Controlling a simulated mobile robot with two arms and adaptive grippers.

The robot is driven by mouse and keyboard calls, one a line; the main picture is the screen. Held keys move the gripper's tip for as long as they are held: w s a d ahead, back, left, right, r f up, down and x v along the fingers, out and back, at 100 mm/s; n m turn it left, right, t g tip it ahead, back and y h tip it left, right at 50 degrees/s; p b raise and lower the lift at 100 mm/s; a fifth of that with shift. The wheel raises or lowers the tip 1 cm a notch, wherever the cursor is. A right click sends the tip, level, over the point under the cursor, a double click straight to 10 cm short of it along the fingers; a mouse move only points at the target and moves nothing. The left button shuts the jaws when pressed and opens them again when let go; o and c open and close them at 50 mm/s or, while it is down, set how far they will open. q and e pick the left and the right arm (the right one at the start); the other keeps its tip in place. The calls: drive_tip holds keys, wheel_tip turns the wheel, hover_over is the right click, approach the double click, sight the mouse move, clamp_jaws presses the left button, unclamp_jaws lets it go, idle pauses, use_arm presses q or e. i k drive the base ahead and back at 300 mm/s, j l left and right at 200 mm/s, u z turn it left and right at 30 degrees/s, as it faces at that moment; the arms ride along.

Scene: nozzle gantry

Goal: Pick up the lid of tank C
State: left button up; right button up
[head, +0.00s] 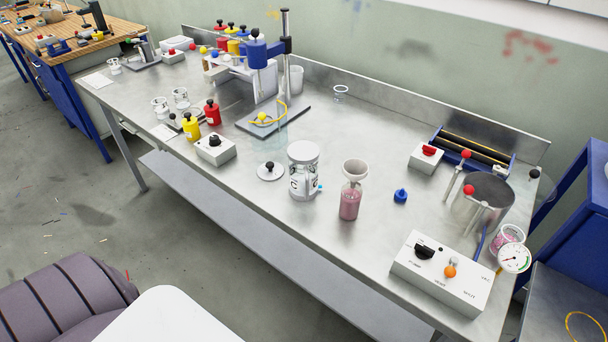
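A flat round pale lid with a black knob (270,170) lies on the steel bench near its front edge. Just right of it stands a clear jar with a white top (303,172); dark marking shows on its side, but I cannot read it surely as a letter. At the right end stands a wide see-through vessel (486,200) with red-knobbed levers at it. I cannot tell which vessel is tank C, or whether the knobbed disc is its lid. Neither of my grippers is in view.
A funnel-topped bottle of pink liquid (350,196), a blue cap (400,196) and a white control box (440,275) stand right of the jar. A grey switch box (215,149) and a blue gantry stand (287,50) are left and behind. Bare steel lies in front of the disc.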

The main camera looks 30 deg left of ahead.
sight(269, 171)
drive_tip(key=u, duration=1.3)
drive_tip(key=i+j+u, duration=0.3)
drive_tip(key=i+j, duration=0.05)
drive_tip(key=i, duration=0.05)
